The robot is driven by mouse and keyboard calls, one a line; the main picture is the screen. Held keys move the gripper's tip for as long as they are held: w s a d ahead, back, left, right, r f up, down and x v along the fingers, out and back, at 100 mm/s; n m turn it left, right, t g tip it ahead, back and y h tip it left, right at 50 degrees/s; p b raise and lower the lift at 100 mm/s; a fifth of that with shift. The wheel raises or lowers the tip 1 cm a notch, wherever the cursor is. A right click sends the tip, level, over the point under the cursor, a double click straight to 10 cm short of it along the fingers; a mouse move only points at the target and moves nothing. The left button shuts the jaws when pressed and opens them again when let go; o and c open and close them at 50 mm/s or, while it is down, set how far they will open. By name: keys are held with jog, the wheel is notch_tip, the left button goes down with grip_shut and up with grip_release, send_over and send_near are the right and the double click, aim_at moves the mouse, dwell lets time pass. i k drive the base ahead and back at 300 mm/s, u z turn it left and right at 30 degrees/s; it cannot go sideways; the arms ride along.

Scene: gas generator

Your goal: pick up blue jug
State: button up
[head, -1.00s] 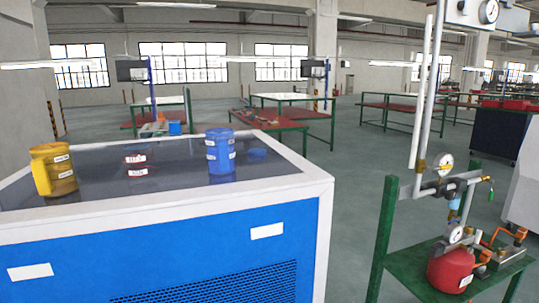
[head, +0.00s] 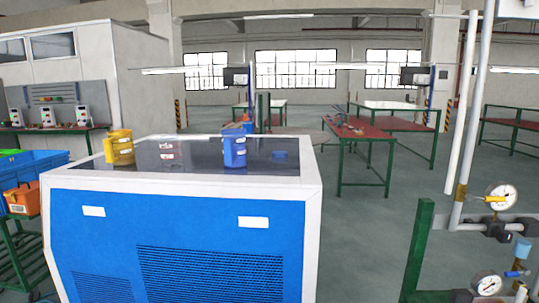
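The blue jug (head: 234,149) stands upright on the dark top of a blue and white cabinet (head: 180,205), right of the middle of that top. It has white labels on its side. A yellow jug (head: 119,148) stands on the same top at the left. Between them are small red and white labelled marks (head: 169,150), perhaps on a clear or dark item that I cannot make out. My gripper is not in view.
A green-framed stand with gauges and pipes (head: 497,200) is at the right. Blue and orange bins (head: 28,180) sit on a green rack at the left. Red-topped tables (head: 358,127) stand behind. Grey floor (head: 360,230) is open between the cabinet and the gauge stand.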

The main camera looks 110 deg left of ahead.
aim_at(234, 140)
jog(key=i, duration=2.2)
jog(key=u, duration=4.2)
jog(key=i, duration=1.05)
jog(key=u, duration=0.05)
